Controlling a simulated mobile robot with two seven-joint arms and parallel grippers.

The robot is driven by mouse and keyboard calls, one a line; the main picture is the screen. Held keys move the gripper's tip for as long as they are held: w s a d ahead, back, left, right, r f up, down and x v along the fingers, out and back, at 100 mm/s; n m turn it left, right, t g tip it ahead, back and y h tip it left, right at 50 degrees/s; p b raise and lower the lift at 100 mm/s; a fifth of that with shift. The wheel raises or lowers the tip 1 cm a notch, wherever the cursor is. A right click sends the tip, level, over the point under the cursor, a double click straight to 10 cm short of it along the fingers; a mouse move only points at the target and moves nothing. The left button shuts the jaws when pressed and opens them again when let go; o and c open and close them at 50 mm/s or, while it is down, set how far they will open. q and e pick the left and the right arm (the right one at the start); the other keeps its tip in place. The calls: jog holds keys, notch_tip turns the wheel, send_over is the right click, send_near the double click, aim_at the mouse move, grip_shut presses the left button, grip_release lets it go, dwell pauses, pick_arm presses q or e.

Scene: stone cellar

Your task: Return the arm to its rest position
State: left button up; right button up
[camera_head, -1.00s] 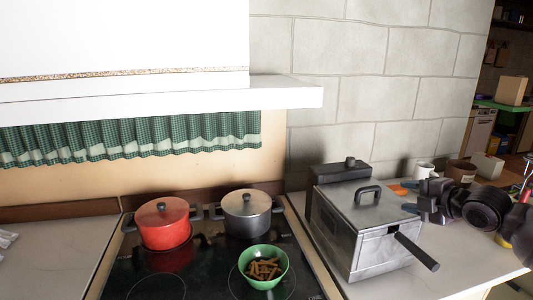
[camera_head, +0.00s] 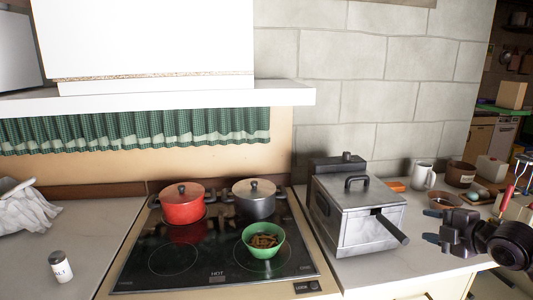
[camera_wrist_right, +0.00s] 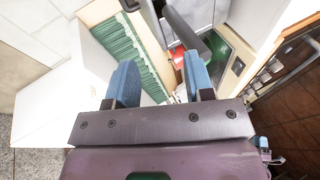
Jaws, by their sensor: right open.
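My right gripper (camera_head: 436,226) is at the right side of the head view, in front of the counter's right part and to the right of the deep fryer (camera_head: 352,243). Its two fingers are apart with nothing between them. The right wrist view shows the same blue-padded fingers (camera_wrist_right: 160,88) spread and empty, with the green curtain (camera_wrist_right: 140,45) beyond them. My left gripper is in neither view.
A green bowl (camera_head: 263,250) of brown pieces, a red pot (camera_head: 183,208) and a grey pot (camera_head: 255,207) stand on the hob (camera_head: 170,262). A salt shaker (camera_head: 60,266) stands left. A white mug (camera_head: 423,176) and a brown pot (camera_head: 460,174) stand behind my right gripper.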

jog(key=s+a+f+m, duration=0.3)
jog(key=s+f+m, duration=0.15)
jog(key=f, duration=0.55)
jog(key=s+a+f+m, duration=0.4)
jog(key=s+f, duration=0.2)
jog(key=f, duration=0.4)
jog(key=s+a+f+m+h, duration=0.2)
jog(key=s+f+m, duration=0.3)
jog(key=s, duration=0.4)
jog(key=s+a+f+m+g+h, duration=0.1)
jog(key=s+a+f+m+h, duration=0.1)
jog(key=s+f+m, duration=0.4)
jog(key=s+h, duration=0.1)
jog(key=s, duration=0.2)
jog(key=shift+a+f, duration=0.2)
jog(key=shift+f, duration=0.2)
